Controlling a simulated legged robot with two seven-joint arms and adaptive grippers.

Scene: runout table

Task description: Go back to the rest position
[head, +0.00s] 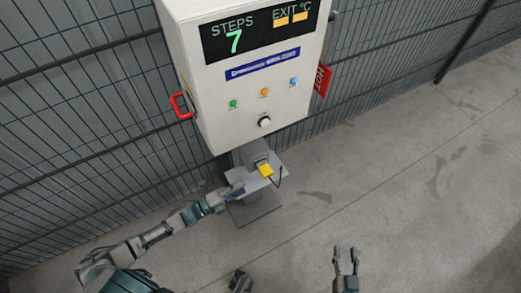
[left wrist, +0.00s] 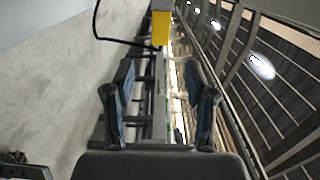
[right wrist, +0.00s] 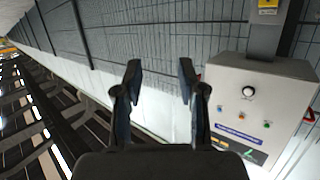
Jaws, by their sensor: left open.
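My left gripper (head: 236,190) is at the edge of a small grey shelf (head: 272,180) below the control cabinet. In the left wrist view its fingers (left wrist: 160,85) are apart with nothing held between them. A yellow block (head: 265,170) with a dark cable sits on the shelf, just beyond the fingertips; it also shows in the left wrist view (left wrist: 160,28). My right gripper (head: 345,252) is low in the head view, over bare floor. Its fingers (right wrist: 160,75) are apart and empty in the right wrist view.
A wire fence (head: 85,110) stands behind. The concrete floor (head: 420,190) on the right is clear.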

